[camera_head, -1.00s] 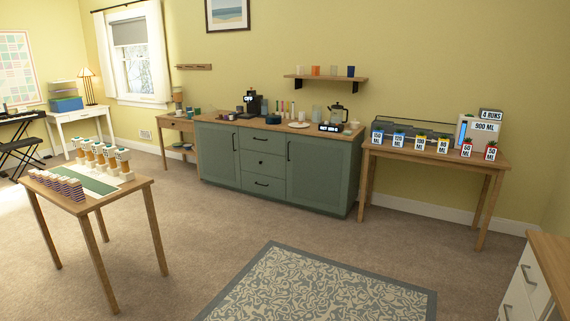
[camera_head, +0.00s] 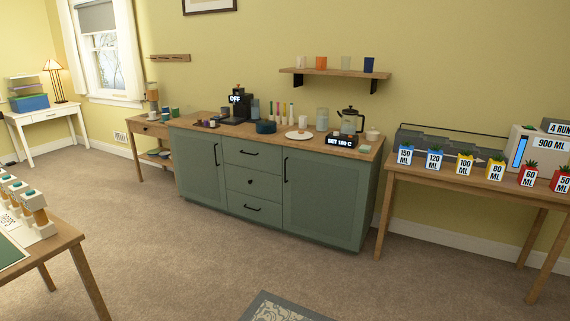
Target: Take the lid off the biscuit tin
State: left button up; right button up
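A low, round, dark blue container (camera_head: 266,127) stands on the wooden top of the green cabinet, right of the black coffee machine (camera_head: 238,106). It may be the biscuit tin, but it is too small to be sure. I cannot make out whether a lid is on it. Neither of my grippers is in view.
The green cabinet (camera_head: 247,181) stands against the far wall. On it are a white plate (camera_head: 299,135), a kettle (camera_head: 350,121) and a small display. A table with labelled pots (camera_head: 436,174) is at right, another table (camera_head: 62,239) at left.

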aim_at(266, 122)
jog(key=i, duration=2.4)
jog(key=i+j, duration=0.1)
jog(key=i, duration=2.35)
jog(key=l+z, duration=0.05)
jog(key=l, duration=0.05)
